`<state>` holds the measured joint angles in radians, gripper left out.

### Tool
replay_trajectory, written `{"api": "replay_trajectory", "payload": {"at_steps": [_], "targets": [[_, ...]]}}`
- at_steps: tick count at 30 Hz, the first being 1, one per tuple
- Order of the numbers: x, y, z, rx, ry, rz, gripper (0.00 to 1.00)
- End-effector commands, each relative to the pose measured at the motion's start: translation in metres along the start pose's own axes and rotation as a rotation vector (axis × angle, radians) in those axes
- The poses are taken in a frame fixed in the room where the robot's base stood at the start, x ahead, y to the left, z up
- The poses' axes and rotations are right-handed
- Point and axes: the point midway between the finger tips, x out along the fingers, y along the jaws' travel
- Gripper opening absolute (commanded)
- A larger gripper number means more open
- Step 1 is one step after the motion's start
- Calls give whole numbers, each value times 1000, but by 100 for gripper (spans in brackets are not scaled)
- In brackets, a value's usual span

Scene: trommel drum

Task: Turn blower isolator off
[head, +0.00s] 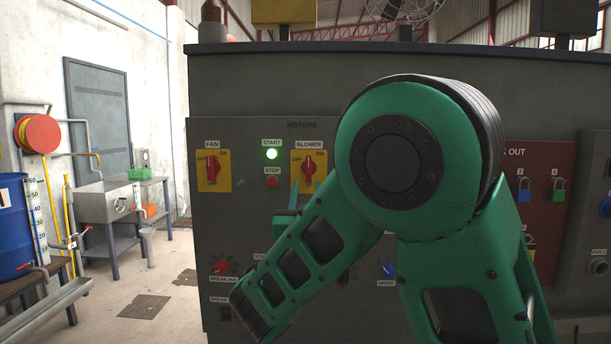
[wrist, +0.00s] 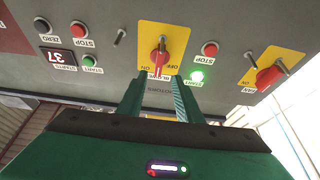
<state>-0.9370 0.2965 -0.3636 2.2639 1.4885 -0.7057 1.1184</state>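The blower isolator is a red rotary handle on a yellow plate marked OFF and ON, below the BLOWER label; it shows in the head view (head: 308,170) and upside down in the wrist view (wrist: 160,58). Its handle stands nearly upright; I cannot tell its exact setting. My gripper (wrist: 158,82) is open, its two green fingers spread either side of the handle's line, close to the panel. The handle is ahead of the gap, and no contact is clear. In the head view, my arm hides most of the gripper.
The fan isolator (head: 212,170) is a similar red handle on the left. Between them are a lit green START button (head: 271,154) and a red STOP button (head: 272,181). A lock-out board (head: 541,190) with padlocks is on the right. A sink (head: 110,200) stands at left.

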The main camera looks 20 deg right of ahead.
Motion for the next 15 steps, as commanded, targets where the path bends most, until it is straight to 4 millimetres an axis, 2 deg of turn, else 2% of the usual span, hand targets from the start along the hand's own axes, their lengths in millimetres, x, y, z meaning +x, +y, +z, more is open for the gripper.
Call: {"api": "replay_trajectory", "payload": {"at_steps": [8, 15], "targets": [[13, 3, -2, 3, 4, 5, 32], [50, 4, -3, 4, 4, 7, 32]]}}
